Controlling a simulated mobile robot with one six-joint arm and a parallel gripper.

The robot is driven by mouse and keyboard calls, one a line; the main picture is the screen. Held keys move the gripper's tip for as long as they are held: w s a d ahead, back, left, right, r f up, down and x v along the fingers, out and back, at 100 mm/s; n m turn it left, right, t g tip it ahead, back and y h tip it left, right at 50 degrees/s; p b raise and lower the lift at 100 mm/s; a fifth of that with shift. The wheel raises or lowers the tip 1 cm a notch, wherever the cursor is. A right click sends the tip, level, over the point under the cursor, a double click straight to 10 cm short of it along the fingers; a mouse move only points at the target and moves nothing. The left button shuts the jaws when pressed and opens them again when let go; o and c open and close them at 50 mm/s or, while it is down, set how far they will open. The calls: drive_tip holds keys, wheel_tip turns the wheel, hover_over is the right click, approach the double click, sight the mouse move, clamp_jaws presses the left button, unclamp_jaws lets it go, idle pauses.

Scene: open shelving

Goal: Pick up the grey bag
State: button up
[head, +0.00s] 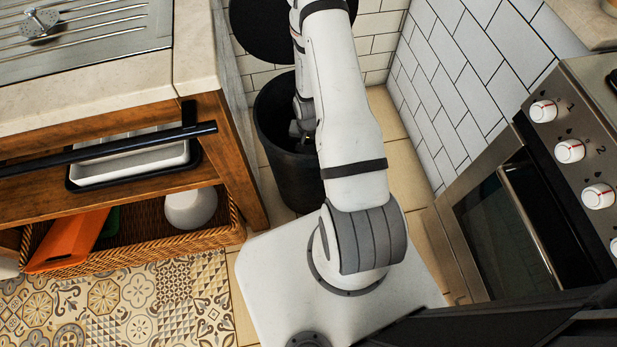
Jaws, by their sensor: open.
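No grey bag can be clearly made out in the head view. A dark, round open bin (284,172) stands on the floor at the centre, between the wooden unit and the tiled wall. Its inside is very dark, and my arm covers part of it. My gripper (301,130) is at the bin's mouth, pointing down, partly hidden by my arm and in shadow. It is open, and I see nothing held in it.
A dark round lid (262,28) is behind the bin. A wooden unit (240,150) with a wicker basket (150,252) and a white tray (130,165) is at left. An oven (520,215) is at right. Patterned floor (130,305) is clear at lower left.

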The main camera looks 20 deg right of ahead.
sight(309, 152)
drive_tip(key=f+b, duration=0.4)
drive_tip(key=f, duration=0.1)
drive_tip(key=shift+w+d+f, duration=0.1)
drive_tip(key=shift+d, duration=0.1)
drive_tip(key=shift+c, duration=0.3)
clamp_jaws()
idle(0.9)
